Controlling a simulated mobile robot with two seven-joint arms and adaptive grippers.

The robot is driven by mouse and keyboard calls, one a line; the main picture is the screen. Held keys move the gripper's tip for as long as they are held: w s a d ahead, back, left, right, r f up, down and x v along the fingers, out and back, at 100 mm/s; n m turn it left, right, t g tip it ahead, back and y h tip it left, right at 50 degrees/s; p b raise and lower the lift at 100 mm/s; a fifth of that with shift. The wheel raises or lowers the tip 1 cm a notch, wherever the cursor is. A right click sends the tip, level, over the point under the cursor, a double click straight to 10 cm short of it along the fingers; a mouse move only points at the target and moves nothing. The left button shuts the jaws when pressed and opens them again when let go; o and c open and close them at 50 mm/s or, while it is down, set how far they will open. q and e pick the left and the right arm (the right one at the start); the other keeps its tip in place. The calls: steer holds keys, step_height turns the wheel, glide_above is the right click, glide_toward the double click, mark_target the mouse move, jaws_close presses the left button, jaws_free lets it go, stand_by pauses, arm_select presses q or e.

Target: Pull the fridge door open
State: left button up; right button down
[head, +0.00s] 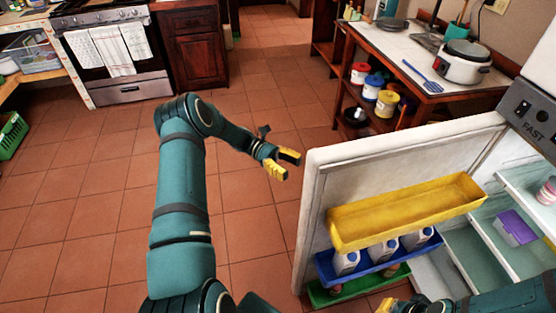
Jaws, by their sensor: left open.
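The white fridge door (345,190) stands open, its inner side facing me. It carries a yellow bin (410,212), a blue shelf with several cartons, and a green shelf at the bottom. The fridge interior (480,255) shows at the right, with pale shelves. My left gripper (283,163), with yellow fingertips, is open and empty, just left of the door's free upper corner, with a small gap visible in the picture. My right gripper (398,306) is at the bottom edge, below the door shelves and partly cut off. Its jaws are unclear. The door's outer side is hidden.
A wooden table (400,50) behind the door holds a rice cooker (463,62) and a blue spatula, with several lidded tubs underneath. A stove (108,55) stands at the back left. A green crate (12,135) lies at the far left. The tiled floor between is clear.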

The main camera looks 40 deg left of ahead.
arm_select(q)
steer(key=a, duration=0.5)
steer(key=shift+w, duration=0.1)
steer(key=shift+a, duration=0.1)
stand_by(0.4)
